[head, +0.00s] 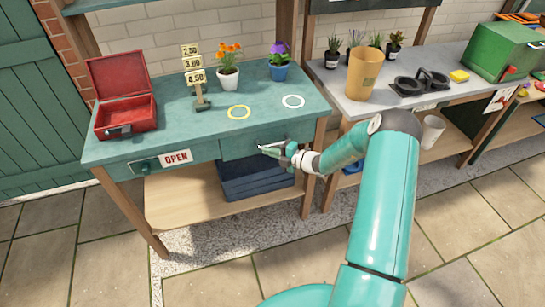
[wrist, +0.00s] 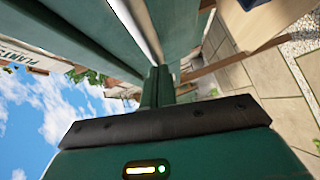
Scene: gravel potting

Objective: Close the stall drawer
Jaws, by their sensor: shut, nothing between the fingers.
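The teal stall (head: 150,150) stands at the left in the head view. Its drawer front (head: 236,147) is on the right half of the front side, below the top. It looks flush or nearly so; I cannot tell whether a small gap remains. My gripper (head: 261,148) is at the drawer front, with its fingers shut and empty, and hides part of it. Whether the fingertips touch it is unclear. In the wrist view the closed fingers (wrist: 158,84) point toward teal panels, with a pale strip (wrist: 137,25) between two of them.
On the stall top are an open red cash box (head: 125,112), a price sign (head: 194,75), two flower pots and two rings. An OPEN sign (head: 176,157) hangs left of the drawer. A dark blue crate (head: 250,180) sits on the lower shelf. A grey bench (head: 365,98) adjoins at right.

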